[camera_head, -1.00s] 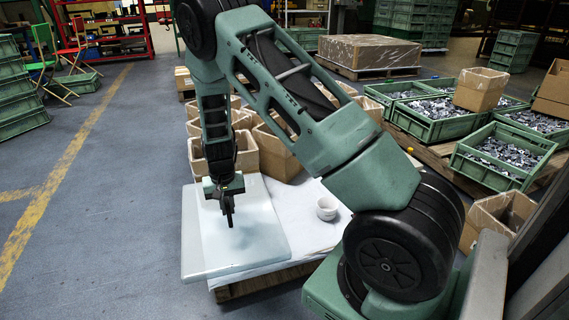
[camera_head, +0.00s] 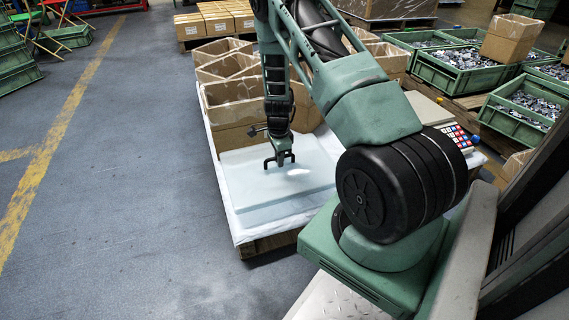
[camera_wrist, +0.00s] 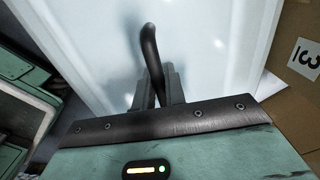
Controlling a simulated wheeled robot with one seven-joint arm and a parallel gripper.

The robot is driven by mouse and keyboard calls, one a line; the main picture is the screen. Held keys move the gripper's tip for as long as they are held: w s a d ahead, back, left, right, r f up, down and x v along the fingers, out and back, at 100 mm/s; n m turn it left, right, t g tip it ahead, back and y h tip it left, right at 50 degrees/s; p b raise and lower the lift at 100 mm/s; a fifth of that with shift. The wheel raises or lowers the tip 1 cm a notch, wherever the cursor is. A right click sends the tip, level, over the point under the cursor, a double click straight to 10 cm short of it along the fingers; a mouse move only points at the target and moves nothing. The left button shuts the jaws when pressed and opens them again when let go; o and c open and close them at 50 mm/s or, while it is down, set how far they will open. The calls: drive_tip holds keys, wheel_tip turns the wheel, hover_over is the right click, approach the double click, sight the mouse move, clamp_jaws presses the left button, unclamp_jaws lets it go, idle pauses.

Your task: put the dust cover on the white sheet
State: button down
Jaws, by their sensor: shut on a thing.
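The dust cover (camera_head: 245,192) is a pale, bluish, flat-topped lid with a black loop handle. It is over the front part of the white sheet (camera_head: 268,227), in front of the cardboard boxes. I cannot tell whether its lower edge touches the sheet. My gripper (camera_head: 280,161) is shut on the handle at the top of the cover. In the wrist view the handle (camera_wrist: 150,50) stands between my gripper's fingers (camera_wrist: 158,92), with the cover's pale top (camera_wrist: 90,50) behind it. What lies under the cover is hidden.
Open cardboard boxes (camera_head: 235,105) stand close behind the cover. A device with coloured keys (camera_head: 457,137) is at the right, beyond my arm. Green crates of metal parts (camera_head: 465,75) are at the back right. The floor (camera_head: 130,200) at the left is clear.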

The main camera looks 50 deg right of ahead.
sight(280, 169)
wheel_tip(280, 169, down, 6)
drive_tip(key=b, duration=0.2)
drive_tip(key=shift+r+b, duration=0.15)
drive_tip(key=shift+b, duration=0.2)
drive_tip(key=shift+r, duration=0.1)
drive_tip(key=c, duration=1.5)
unclamp_jaws()
drive_tip(key=shift+o, duration=0.2)
